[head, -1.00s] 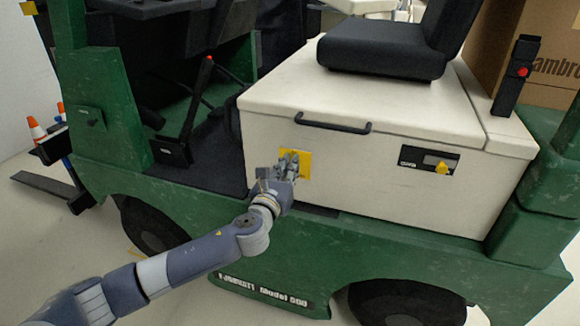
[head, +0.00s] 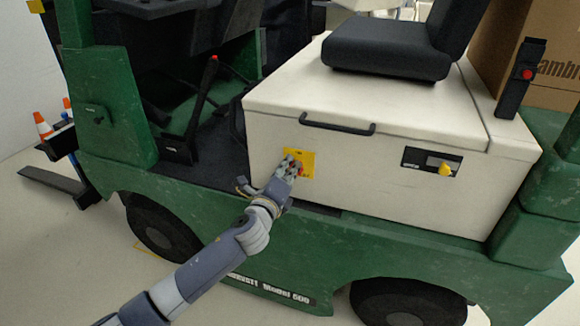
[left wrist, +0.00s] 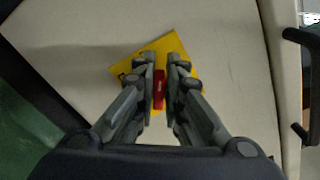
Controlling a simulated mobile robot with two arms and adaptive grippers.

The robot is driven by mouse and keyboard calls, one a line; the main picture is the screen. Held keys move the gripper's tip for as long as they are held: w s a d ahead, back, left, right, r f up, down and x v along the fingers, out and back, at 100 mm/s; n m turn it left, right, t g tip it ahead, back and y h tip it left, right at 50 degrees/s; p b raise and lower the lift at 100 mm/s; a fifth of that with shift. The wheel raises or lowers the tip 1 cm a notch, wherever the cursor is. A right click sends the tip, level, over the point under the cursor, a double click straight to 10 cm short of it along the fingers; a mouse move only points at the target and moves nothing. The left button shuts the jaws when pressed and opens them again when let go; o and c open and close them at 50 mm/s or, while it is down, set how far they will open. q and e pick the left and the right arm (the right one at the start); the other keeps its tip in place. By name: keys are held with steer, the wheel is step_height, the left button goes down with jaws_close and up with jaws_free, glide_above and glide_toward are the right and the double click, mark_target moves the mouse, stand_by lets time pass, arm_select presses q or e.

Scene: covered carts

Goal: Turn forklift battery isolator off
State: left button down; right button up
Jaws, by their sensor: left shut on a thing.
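The battery isolator is a red handle on a yellow plate (head: 305,164) on the white side panel of the forklift, left of centre in the head view. In the left wrist view the yellow plate (left wrist: 181,50) sits tilted, and the red isolator handle (left wrist: 159,90) stands between my fingers. My left gripper (head: 292,166) is at the plate with its fingers shut on the red handle. Fingers hide parts of the handle and plate. My right gripper is in neither view.
A black grab handle (head: 337,124) is above the plate. A black panel with a yellow knob (head: 445,169) is to its right. The black seat (head: 388,48) is on top. The green lower body (head: 390,240) runs below. A lever with a red tip (head: 203,92) stands at left.

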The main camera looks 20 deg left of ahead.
arm_select(q)
steer(key=shift+a+f+n, duration=0.1)
steer(key=shift+f+n, duration=0.05)
steer(key=shift+n, duration=0.95)
steer(key=shift+a+f+n, duration=0.1)
steer(key=shift+f+n, duration=0.1)
steer(key=shift+n, duration=0.9)
steer(key=shift+f+n, duration=0.15)
steer(key=shift+n, duration=0.95)
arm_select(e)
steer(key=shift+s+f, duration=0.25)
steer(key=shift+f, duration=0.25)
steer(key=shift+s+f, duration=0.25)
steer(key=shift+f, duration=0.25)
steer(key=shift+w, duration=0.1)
arm_select(q)
steer(key=c, duration=1.7)
jaws_free()
steer(key=s, duration=1.2)
steer(key=shift+a, duration=0.2)
